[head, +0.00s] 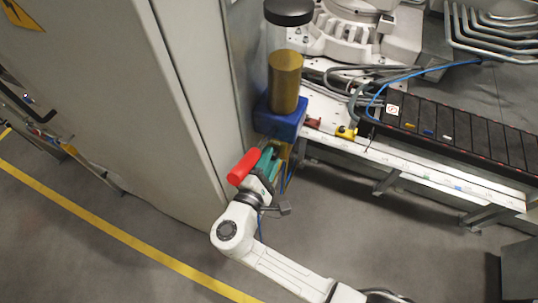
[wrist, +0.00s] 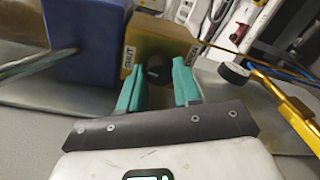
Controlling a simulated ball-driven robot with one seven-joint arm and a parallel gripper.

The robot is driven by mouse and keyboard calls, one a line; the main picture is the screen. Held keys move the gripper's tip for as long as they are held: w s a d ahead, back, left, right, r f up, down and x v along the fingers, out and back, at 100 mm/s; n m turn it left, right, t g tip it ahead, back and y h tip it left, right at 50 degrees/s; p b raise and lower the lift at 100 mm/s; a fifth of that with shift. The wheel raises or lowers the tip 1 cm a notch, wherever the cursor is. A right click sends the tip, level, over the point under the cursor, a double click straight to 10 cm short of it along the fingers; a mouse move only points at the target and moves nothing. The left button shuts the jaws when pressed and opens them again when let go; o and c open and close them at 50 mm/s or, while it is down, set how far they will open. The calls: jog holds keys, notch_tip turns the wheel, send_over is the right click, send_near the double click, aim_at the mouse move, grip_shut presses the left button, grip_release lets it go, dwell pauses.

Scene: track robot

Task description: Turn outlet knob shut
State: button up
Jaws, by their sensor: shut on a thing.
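In the wrist view a dark round knob (wrist: 155,70) sits on the front of a brass-coloured block (wrist: 160,38). A label reading SHUT (wrist: 129,58) is left of the knob, and another label (wrist: 193,54), too small to read surely, is right of it. My gripper (wrist: 159,66) has one teal finger on each side of the knob and is shut on it. Which way the knob points is not clear. In the head view my gripper (head: 267,160) is below the blue housing (head: 280,117), and the knob is hidden.
A tall grey cabinet (head: 165,90) stands to the left. A clear cylinder with brown contents (head: 285,82) stands on the blue housing. A yellow arm with a black roller (wrist: 235,72) is right of my fingers.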

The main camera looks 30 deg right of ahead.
jog(key=shift+n+p, duration=0.3)
jog(key=shift+n, duration=0.3)
jog(key=shift+f, duration=0.1)
jog(key=o, duration=1.1)
jog(key=shift+c, duration=0.2)
jog(key=shift+a, duration=0.1)
jog(key=b+v, duration=0.1)
jog(key=v, duration=0.9)
jog(key=shift+s+a, duration=0.25)
jog(key=shift+a, duration=0.05)
jog(key=shift+d, duration=0.1)
